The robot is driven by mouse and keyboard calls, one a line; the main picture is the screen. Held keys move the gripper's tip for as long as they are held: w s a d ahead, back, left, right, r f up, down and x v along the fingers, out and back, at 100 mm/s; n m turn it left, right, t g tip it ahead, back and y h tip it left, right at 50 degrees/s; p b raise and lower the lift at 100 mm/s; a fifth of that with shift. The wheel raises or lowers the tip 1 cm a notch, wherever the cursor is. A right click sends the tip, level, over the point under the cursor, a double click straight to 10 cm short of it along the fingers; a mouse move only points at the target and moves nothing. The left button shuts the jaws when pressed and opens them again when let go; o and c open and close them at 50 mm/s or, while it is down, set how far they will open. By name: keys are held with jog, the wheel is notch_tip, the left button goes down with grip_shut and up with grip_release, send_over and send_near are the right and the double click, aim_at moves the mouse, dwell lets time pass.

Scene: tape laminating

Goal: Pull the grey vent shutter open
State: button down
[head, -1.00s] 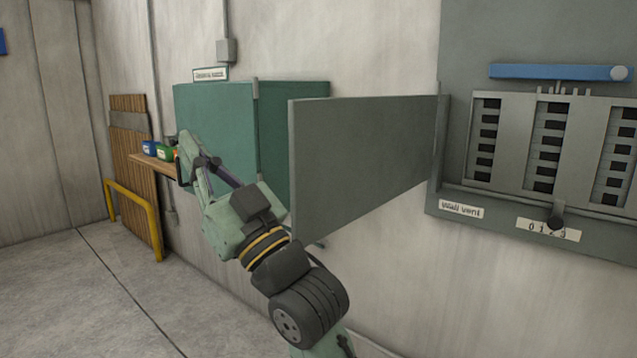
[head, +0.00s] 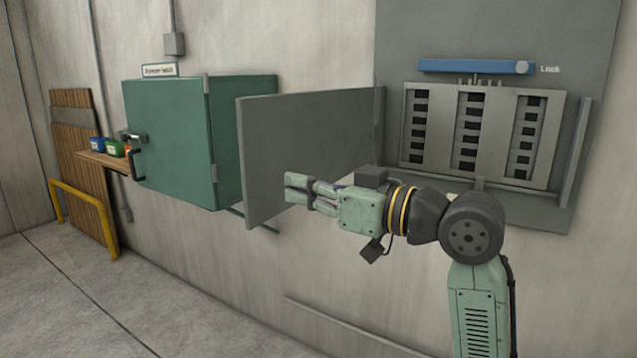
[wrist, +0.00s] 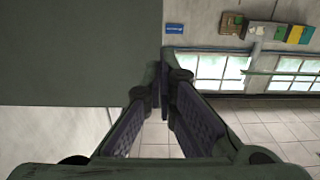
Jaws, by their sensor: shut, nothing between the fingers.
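The grey vent shutter (head: 305,135) is a flat panel hinged at the left side of the wall vent (head: 470,138). It stands swung out from the wall, exposing the vent's slotted columns. My gripper (head: 288,189) is shut and empty, overlapping the shutter's lower part near its outer edge in the head view. In the wrist view, the shutter (wrist: 75,50) fills the upper left, and my fingertips (wrist: 166,78) are beside its edge. I cannot tell whether they touch it.
A green cabinet (head: 168,145) with a dark handle is left of the shutter, partly behind it. A blue bar (head: 475,67) sits above the vent. A wooden shelf (head: 103,162) with small boxes and a yellow rail (head: 85,215) stand farther left. The floor there is clear.

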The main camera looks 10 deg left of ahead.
aim_at(247, 176)
jog(key=p+x, duration=0.2)
jog(key=x, duration=0.5)
jog(key=shift+w+a+r, duration=0.1)
jog(key=shift+a, duration=0.1)
jog(key=shift+w+a, duration=0.15)
jog(key=shift+a, duration=0.25)
